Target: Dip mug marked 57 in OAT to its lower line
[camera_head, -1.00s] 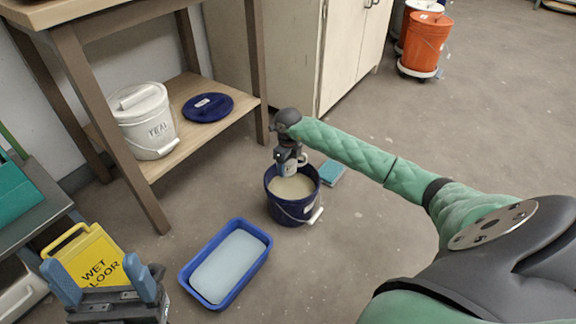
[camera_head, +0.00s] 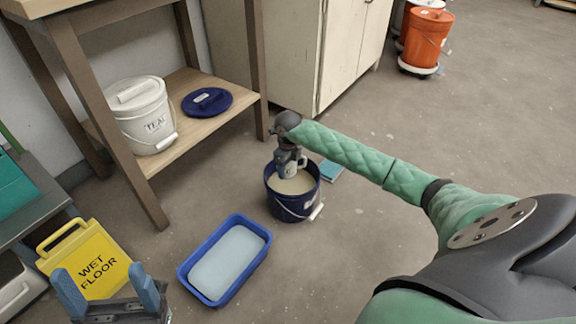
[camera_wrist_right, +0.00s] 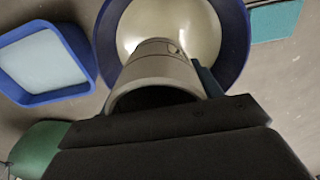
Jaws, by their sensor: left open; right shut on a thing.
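A dark blue bucket (camera_head: 284,207) of cream glaze (camera_head: 296,184) stands on the floor with its wire handle hanging at the front. My right gripper (camera_head: 290,155) is shut on a grey-white mug (camera_head: 290,169) above the glaze, inside the bucket's outline. In the right wrist view the mug (camera_wrist_right: 158,72) covers part of the glaze (camera_wrist_right: 200,25); I cannot tell whether its lower end touches the surface. Its number and lines are not readable. The bucket's label is not readable. My left gripper (camera_head: 110,290) is open and empty at the lower left.
A blue tray (camera_head: 262,232) of pale liquid lies left of the bucket. A teal sponge-like block (camera_head: 331,171) lies behind it. A white TEAL bucket (camera_head: 140,118) and a blue lid (camera_head: 207,101) sit on the shelf. A yellow wet-floor sign (camera_head: 85,262) stands near my left gripper.

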